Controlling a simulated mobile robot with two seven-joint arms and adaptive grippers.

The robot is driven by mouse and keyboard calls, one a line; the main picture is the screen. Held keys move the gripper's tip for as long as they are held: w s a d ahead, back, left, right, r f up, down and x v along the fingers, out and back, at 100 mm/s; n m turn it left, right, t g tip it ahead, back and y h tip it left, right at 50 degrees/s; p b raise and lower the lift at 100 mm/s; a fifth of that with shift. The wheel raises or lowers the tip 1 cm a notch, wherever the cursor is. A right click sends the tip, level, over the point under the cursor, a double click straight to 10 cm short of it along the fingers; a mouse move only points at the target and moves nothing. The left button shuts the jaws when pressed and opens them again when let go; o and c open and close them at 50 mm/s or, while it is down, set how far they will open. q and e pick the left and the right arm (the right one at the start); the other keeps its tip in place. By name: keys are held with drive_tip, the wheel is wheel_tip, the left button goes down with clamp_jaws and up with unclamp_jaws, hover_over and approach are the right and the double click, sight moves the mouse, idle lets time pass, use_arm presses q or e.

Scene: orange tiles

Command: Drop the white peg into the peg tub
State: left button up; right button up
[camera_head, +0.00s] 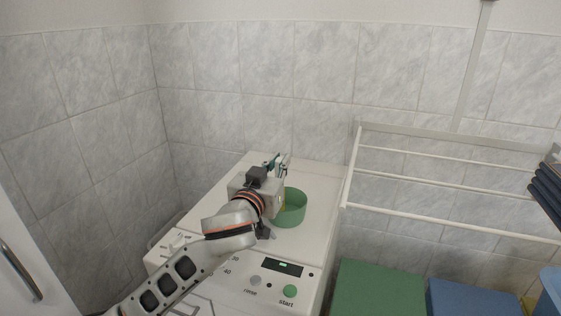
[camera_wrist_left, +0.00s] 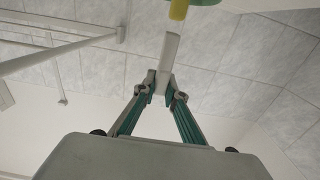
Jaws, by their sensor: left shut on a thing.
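My left gripper (camera_head: 279,164) is above the top of the white machine, at the back and just left of the green peg tub (camera_head: 293,208). In the left wrist view its two fingers (camera_wrist_left: 161,86) are closed on the white peg (camera_wrist_left: 171,48), which sticks out beyond the fingertips. In the head view I cannot clearly make out the peg at the fingers. The tub stands on the machine top, its left side partly hidden by my wrist. A strip of green, apparently the tub (camera_wrist_left: 208,2), shows at the top of the left wrist view. My right gripper is not in view.
A yellow piece (camera_wrist_left: 179,10) shows by the green edge in the left wrist view. The machine top (camera_head: 319,190) is clear right of the tub. A white drying rack (camera_head: 440,215) stands to the right, above green (camera_head: 378,288) and blue (camera_head: 470,299) box-like things. Tiled walls close the back.

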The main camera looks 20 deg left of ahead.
use_arm(q)
drive_tip(key=shift+f, duration=0.2)
drive_tip(key=o, duration=0.8)
drive_tip(key=s, duration=1.2)
drive_tip(key=shift+a, duration=0.25)
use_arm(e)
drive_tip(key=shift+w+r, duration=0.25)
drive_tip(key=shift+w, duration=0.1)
use_arm(q)
drive_tip(key=shift+s+f, duration=0.1)
drive_tip(key=shift+s, duration=0.05)
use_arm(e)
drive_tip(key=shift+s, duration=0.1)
